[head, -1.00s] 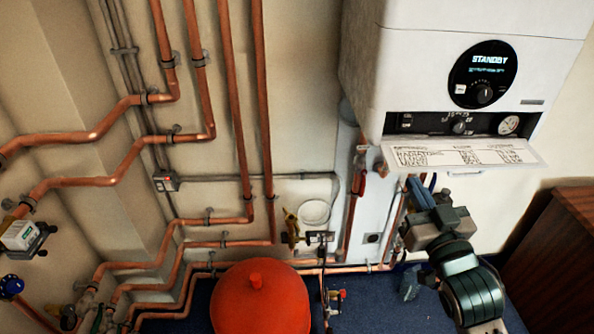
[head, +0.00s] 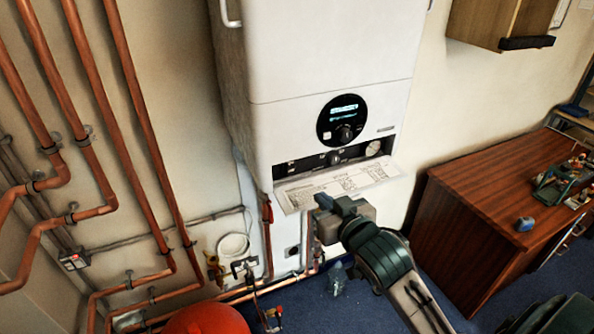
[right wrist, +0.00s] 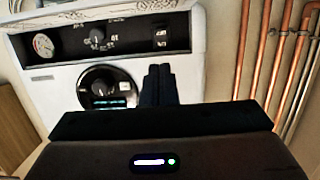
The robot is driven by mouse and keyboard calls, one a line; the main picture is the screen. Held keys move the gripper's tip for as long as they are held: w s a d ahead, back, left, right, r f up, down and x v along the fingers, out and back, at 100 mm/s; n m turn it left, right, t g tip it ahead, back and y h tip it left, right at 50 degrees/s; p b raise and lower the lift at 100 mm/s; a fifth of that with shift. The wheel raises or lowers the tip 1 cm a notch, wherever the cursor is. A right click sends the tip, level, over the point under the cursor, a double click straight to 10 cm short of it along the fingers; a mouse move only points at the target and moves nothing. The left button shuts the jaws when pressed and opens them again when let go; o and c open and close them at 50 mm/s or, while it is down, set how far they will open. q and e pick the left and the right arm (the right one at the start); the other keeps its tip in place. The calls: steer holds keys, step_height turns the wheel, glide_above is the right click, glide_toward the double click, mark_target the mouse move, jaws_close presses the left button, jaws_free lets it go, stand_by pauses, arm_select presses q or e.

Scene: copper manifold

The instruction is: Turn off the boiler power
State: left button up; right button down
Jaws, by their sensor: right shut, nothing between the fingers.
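The white boiler (head: 320,70) hangs on the wall, with a round dark dial (head: 341,119) and lit display. Below is a dark control strip with a knob (head: 334,158), a gauge (head: 373,149) and a small switch (head: 284,169) at its left end. In the right wrist view the boiler face appears upside down, with the switch (right wrist: 161,38) at the right of the strip; its position is unclear. My left gripper is not in view.
A paper-covered flap (head: 337,186) juts out under the control strip. Copper pipes (head: 130,130) run down the wall at left. A red vessel (head: 208,319) stands low in front. A wooden desk (head: 495,190) stands at right, with a wall cabinet (head: 500,22) above.

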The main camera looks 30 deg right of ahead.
steer(key=b, duration=0.4)
glide_toward(292, 170)
steer(key=w, duration=0.5)
steer(key=shift+w+d+f, duration=0.15)
steer(key=shift+w+f, duration=0.2)
steer(key=shift+w+f+p, duration=0.25)
steer(key=shift+w+p, duration=0.1)
steer(key=shift+w, duration=0.15)
